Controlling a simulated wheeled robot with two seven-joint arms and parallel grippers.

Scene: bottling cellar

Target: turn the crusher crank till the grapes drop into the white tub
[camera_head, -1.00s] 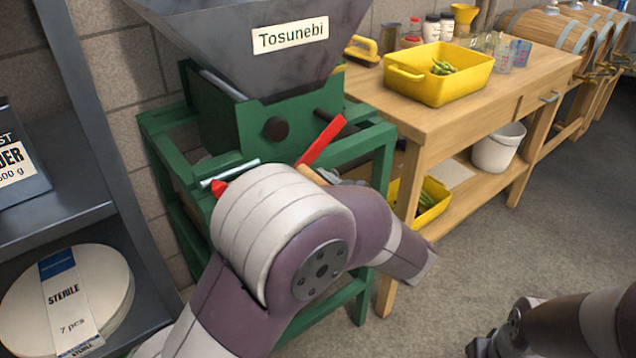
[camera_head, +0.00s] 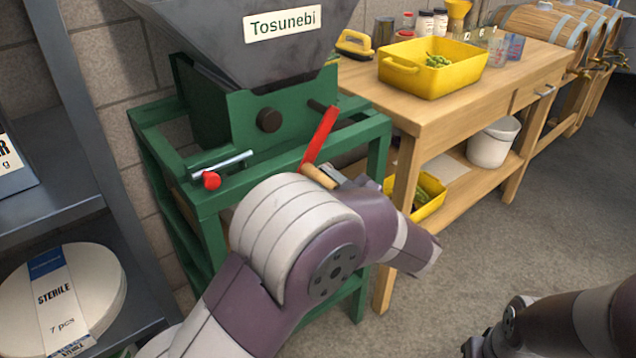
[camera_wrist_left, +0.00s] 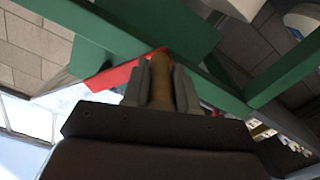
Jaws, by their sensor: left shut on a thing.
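The crusher (camera_head: 235,115) has a grey hopper (camera_head: 230,45) labelled "Tosunebi" on a green stand. Its red crank arm (camera_head: 320,137) slants down and left from the shaft to a wooden handle (camera_head: 318,176). My left gripper (camera_head: 338,181) is at this handle, mostly hidden behind my arm. In the left wrist view its fingers (camera_wrist_left: 161,85) are shut on the wooden handle (camera_wrist_left: 161,72). A white tub (camera_head: 492,145) stands on the workbench's lower shelf. The hopper's inside and any grapes are hidden. My right gripper (camera_head: 482,345) is partly cut off at the bottom edge.
The wooden workbench (camera_head: 440,115) at right bears a yellow crate (camera_head: 435,80). Another yellow crate (camera_head: 428,195) is below. A grey shelf (camera_head: 60,205) stands at left. Floor at right is clear.

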